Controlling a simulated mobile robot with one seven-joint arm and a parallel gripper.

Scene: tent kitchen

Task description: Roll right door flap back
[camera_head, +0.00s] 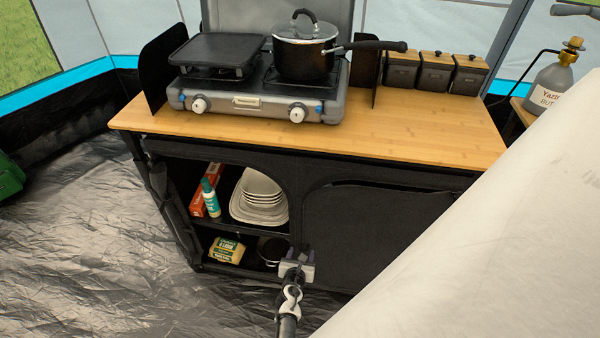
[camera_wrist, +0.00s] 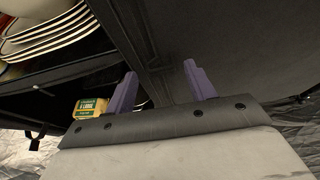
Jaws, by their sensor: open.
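The right door flap (camera_head: 358,230) is a black fabric panel on the front of the camping cupboard. It hangs down and covers the right opening; its upper edge curves at the left. It also fills the right of the wrist view (camera_wrist: 255,50). My gripper (camera_head: 297,256) is low in front of the cupboard, near the flap's left edge and the middle divider. In the wrist view its two purple fingers (camera_wrist: 161,84) are apart, with no cloth visibly held between them. I cannot tell whether a finger touches the flap. The flap's lower edge is partly hidden.
A stove (camera_head: 255,97) with a pot (camera_head: 303,60) stands on the wooden top (camera_head: 420,130). A large pale surface (camera_head: 510,230) blocks the lower right; floor (camera_head: 90,230) is clear at left.

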